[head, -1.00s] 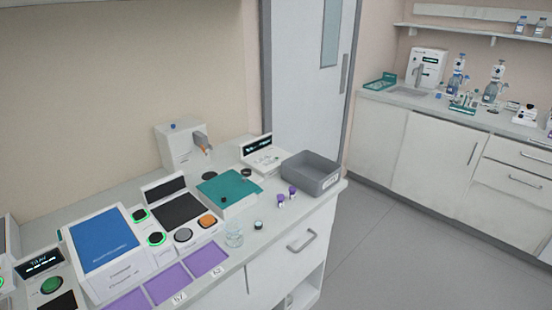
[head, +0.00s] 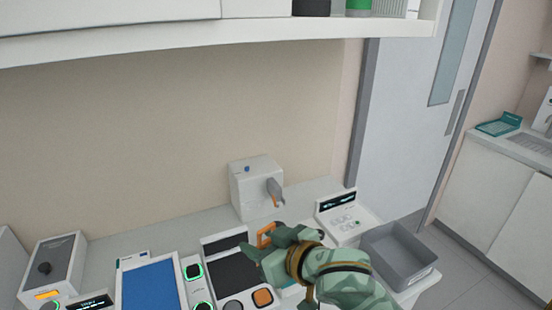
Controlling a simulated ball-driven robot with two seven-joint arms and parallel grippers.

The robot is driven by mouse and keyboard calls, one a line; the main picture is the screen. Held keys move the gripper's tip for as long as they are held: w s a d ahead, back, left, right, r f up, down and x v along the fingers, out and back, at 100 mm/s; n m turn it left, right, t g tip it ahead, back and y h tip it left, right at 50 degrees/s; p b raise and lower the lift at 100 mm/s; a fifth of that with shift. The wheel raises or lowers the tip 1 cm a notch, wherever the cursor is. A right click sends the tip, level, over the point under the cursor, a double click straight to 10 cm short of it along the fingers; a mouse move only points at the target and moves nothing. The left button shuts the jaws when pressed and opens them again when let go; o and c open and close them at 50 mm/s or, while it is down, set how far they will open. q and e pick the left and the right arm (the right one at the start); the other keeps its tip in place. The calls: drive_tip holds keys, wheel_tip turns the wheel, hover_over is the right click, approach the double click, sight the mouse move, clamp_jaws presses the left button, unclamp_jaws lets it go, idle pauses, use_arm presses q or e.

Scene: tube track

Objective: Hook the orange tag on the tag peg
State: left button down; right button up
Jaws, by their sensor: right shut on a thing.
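My right gripper (head: 264,249) comes in from the lower right, over the back of the bench. It is shut on the orange tag (head: 266,233), a small orange loop-shaped piece held up at its fingers. Part of the tag is hidden by the fingers. A white box unit (head: 250,190) with a grey lever (head: 274,188) stands against the wall just behind the tag, apart from it. A small blue knob (head: 247,169) sits on that unit. I cannot tell for sure which part is the tag peg. My left gripper is not in view.
A grey bin (head: 398,255) stands at the bench's right end, beside a white device with a display (head: 345,217). A blue-topped device (head: 150,287) and a dark pad (head: 232,272) lie left of my arm. A shelf (head: 200,38) overhangs above.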

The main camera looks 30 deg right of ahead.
drive_tip(key=w+d+r+n+y+p, duration=0.1)
drive_tip(key=d+r+y+p, duration=0.15)
drive_tip(key=r+p, duration=1.35)
drive_tip(key=w+d+r+n+y+p, duration=0.1)
drive_tip(key=w+d+r+n+p, duration=0.2)
drive_tip(key=r, duration=2.4)
drive_tip(key=w+d+m, duration=0.1)
drive_tip(key=w, duration=0.5)
drive_tip(key=shift+f+g+h, duration=0.2)
drive_tip(key=shift+g+h, duration=0.1)
drive_tip(key=shift+h, duration=0.05)
drive_tip(key=shift+f, duration=0.25)
drive_tip(key=o, duration=0.9)
drive_tip(key=shift+o, duration=0.3)
